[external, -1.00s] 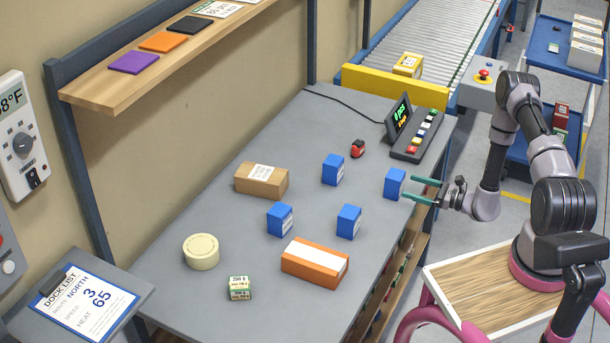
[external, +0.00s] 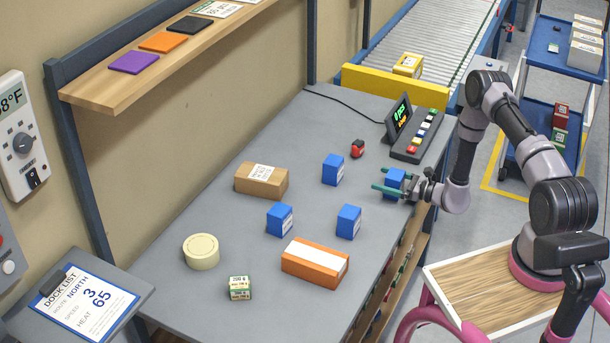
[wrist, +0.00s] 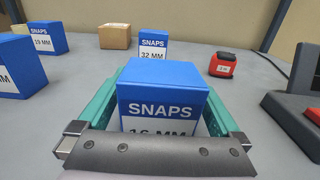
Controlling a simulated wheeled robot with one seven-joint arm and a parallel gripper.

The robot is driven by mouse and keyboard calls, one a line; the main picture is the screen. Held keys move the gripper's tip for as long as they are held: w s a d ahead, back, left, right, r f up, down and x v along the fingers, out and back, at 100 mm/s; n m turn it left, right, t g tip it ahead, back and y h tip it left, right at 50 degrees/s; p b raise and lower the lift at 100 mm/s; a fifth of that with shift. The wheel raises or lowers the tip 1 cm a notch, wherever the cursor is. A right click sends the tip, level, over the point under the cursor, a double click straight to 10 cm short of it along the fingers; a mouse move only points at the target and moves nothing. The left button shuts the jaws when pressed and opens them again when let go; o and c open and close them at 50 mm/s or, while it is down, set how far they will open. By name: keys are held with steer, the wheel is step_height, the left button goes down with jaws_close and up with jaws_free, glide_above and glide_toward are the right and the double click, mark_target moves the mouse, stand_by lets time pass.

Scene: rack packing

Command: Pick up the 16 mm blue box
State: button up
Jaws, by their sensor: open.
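The 16 mm blue box (wrist: 162,90) fills the middle of the wrist view, with "SNAPS" and a partly hidden "16 MM" on its white label. In the external view the same blue box (external: 395,180) stands upright at the bench's right edge. My gripper (external: 384,178) is open, with its two green fingers around the box, one on each side. In the wrist view my gripper (wrist: 160,95) shows a finger left and right of the box. The lower part of the label is hidden behind the gripper's dark bar.
Other blue boxes stand on the bench, including a 32 mm box (wrist: 152,47) behind and a 19 mm box (wrist: 46,38) to the left. A red tape measure (external: 358,148), a button console (external: 415,135), a cardboard box (external: 258,185) and an orange box (external: 312,268) are also there.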

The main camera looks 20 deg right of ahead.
steer(key=c, duration=1.4)
steer(key=shift+c, duration=0.2)
